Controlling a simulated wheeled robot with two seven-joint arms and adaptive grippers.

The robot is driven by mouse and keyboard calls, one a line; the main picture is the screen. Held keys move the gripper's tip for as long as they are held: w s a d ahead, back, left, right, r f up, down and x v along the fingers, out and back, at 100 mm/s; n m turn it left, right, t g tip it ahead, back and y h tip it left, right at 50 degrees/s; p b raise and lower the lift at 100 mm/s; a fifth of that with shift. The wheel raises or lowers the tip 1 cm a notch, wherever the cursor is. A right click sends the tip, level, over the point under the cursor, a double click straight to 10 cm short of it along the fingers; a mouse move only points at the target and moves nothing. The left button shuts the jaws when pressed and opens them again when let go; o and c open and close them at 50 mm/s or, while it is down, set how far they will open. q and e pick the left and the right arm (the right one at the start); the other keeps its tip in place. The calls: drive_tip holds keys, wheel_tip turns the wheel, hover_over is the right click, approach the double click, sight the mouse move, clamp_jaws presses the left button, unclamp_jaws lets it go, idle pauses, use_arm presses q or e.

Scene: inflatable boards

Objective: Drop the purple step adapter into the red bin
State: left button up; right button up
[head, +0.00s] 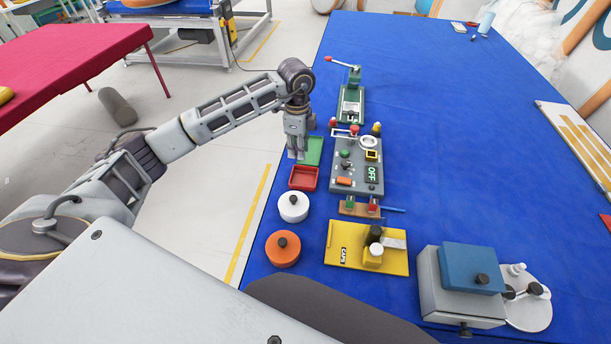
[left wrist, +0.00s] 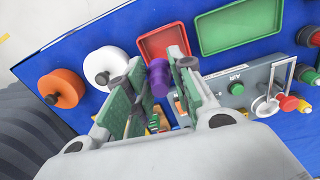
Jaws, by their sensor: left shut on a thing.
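My left gripper (head: 297,154) points down near the table's left edge. In the left wrist view its green-padded fingers are shut on the purple step adapter (left wrist: 158,78), a short ribbed cylinder. In the head view the adapter cannot be made out. The red bin (head: 304,179) is a small shallow tray on the blue table; in the head view it lies just below the fingertips in the picture. In the left wrist view the adapter overlaps the bin's near edge (left wrist: 163,42), apart from its floor. My right gripper is not in view.
A green tray (head: 313,151) adjoins the red bin. A white round piece (head: 293,207) and an orange one (head: 282,249) stand nearer. A grey control panel (head: 345,175) stands to the right, and a yellow plate (head: 345,250) nearer. The right of the blue table is mostly clear.

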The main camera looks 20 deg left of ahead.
use_arm(q)
drive_tip(key=shift+n, duration=0.9)
drive_tip(key=shift+n, duration=0.4)
drive_tip(key=shift+f, duration=0.1)
drive_tip(key=shift+f+b, duration=0.35)
drive_tip(key=shift+f, duration=0.05)
drive_tip(key=shift+f+b, duration=1.6)
drive_tip(key=shift+f, duration=0.85)
